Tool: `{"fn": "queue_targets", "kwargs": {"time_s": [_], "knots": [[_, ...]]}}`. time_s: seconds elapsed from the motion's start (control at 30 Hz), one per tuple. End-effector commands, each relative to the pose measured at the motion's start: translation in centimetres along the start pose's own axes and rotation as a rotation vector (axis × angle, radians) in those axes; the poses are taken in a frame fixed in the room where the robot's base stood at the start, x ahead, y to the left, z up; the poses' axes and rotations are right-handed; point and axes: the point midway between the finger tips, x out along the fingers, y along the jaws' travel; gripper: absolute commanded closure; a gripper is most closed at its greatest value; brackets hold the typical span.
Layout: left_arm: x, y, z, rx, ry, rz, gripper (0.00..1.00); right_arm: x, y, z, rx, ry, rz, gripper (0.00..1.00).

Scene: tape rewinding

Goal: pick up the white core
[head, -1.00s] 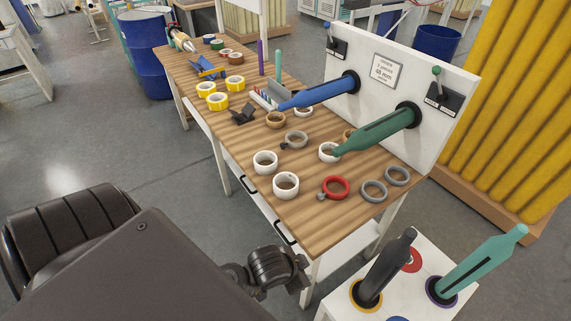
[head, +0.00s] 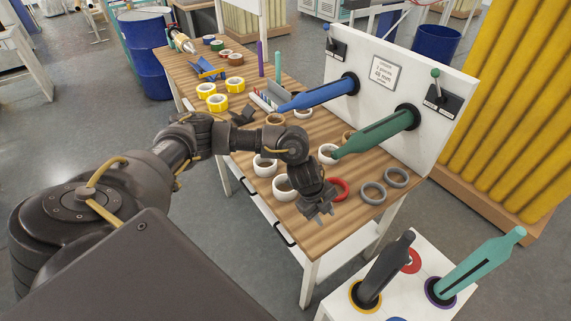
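Three white rings that look like cores lie on the wooden table: one white core (head: 283,188) nearest the front edge, another white core (head: 264,166) behind it, and a third white core (head: 327,153) under the green spindle's tip. I cannot tell which one the task means. My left arm reaches in over the table. My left gripper (head: 319,214) hangs above the front part of the table, right of the nearest white core and in front of the red ring. Its fingers look apart, with nothing between them. My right gripper is out of view.
A red ring (head: 340,188) and two grey rings (head: 373,193) lie at the right front. A blue spindle (head: 318,93) and a green spindle (head: 376,133) jut from the white panel (head: 395,50). Yellow tape rolls (head: 217,102) sit farther back. A white stand (head: 340,303) is at lower right.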

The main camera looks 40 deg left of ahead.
Motion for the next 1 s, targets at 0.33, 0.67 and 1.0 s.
{"fn": "queue_targets", "kwargs": {"time_s": [0.33, 0.67, 1.0], "knots": [[-10.6, 1.9, 14.7, -0.205, -0.243, 0.236, 0.68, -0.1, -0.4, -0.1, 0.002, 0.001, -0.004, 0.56], [-10.8, 2.8, 16.0, -0.238, -0.259, 0.263, 0.68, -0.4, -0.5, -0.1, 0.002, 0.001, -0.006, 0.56], [-6.7, 3.8, 16.9, -0.235, -0.259, 0.259, 0.68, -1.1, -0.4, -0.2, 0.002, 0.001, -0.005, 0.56]]}}
